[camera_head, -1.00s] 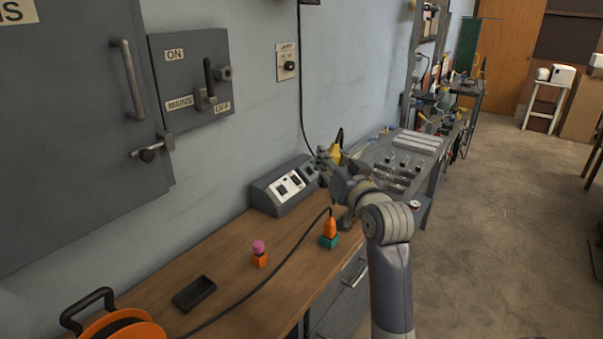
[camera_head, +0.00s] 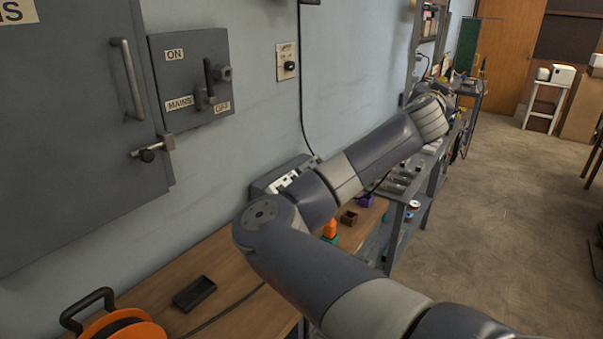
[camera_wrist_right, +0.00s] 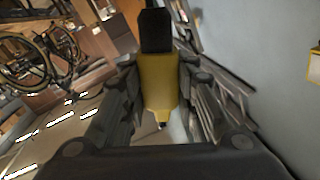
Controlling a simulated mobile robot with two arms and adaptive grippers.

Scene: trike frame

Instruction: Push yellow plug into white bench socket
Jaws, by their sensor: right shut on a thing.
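The yellow plug (camera_wrist_right: 158,82) with its black cable end (camera_wrist_right: 155,30) is between the fingers of my right gripper (camera_wrist_right: 161,95) in the right wrist view. The gripper is shut on it, and a small metal tip shows at the plug's lower end. In the head view my right arm crosses the bench toward the back right, and the plug cannot be made out there. The white bench socket (camera_head: 290,179) on the grey sloped box (camera_head: 263,186) against the wall is partly hidden behind my arm. The plug is away from the socket. My left gripper is not in view.
An orange plug (camera_head: 330,228), a small brown box (camera_head: 349,218) and a purple piece (camera_head: 366,201) are near my arm. A black tray (camera_head: 194,293) and an orange cable reel (camera_head: 125,328) lie at the front left. Grey shelving stands beyond the bench.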

